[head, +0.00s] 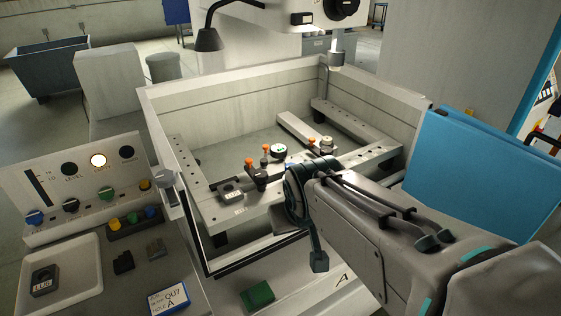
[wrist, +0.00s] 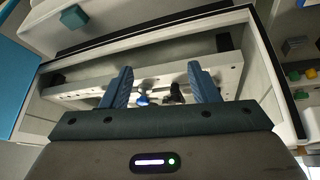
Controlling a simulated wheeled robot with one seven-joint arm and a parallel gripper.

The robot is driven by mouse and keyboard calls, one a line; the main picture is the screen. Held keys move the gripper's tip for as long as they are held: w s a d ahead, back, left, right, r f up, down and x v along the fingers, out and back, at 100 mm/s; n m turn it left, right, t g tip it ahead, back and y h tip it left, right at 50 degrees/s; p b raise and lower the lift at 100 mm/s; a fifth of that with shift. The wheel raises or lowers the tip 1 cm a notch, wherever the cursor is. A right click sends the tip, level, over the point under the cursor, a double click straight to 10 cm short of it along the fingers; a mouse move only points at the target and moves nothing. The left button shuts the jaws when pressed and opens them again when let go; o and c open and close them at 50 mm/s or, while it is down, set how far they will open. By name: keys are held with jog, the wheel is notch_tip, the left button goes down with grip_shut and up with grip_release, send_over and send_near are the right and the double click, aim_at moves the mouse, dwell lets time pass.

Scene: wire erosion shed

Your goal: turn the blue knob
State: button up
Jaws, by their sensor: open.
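The blue knob (head: 34,218) sits at the left end of a row of knobs on the sloped control panel (head: 62,160) at the left of the head view. A small blue cap (head: 150,212) also shows on a low box in front of the panel. My gripper (wrist: 162,80) is open, with two blue fingers apart and nothing clearly held between them. In the head view it is over the front right of the machine tank, well to the right of the blue knob and apart from it. The control panel's blue knob is not seen in the wrist view.
The open tank (head: 160,95) holds a frame with clamps and small orange-topped parts (head: 249,162). A white tray (head: 88,245) with a dark block is at the lower left, beside a label card (head: 168,299). A green block (head: 257,295) lies in front of the tank.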

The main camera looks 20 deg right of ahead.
jog(key=w+d+f+t+h+b, duration=0.2)
jog(key=w+d+f+t+b, duration=0.35)
jog(key=w+d, duration=0.3)
jog(key=n+t+y+b, duration=0.1)
jog(key=t+y+b, duration=0.3)
jog(key=t+b, duration=0.35)
send_near(291, 165)
jog(key=w, duration=1)
jog(key=shift+a+f+p, duration=0.1)
jog(key=shift+a+p, duration=0.1)
jog(key=shift+p, duration=0.1)
jog(key=shift+s, duration=0.1)
jog(key=c, duration=1)
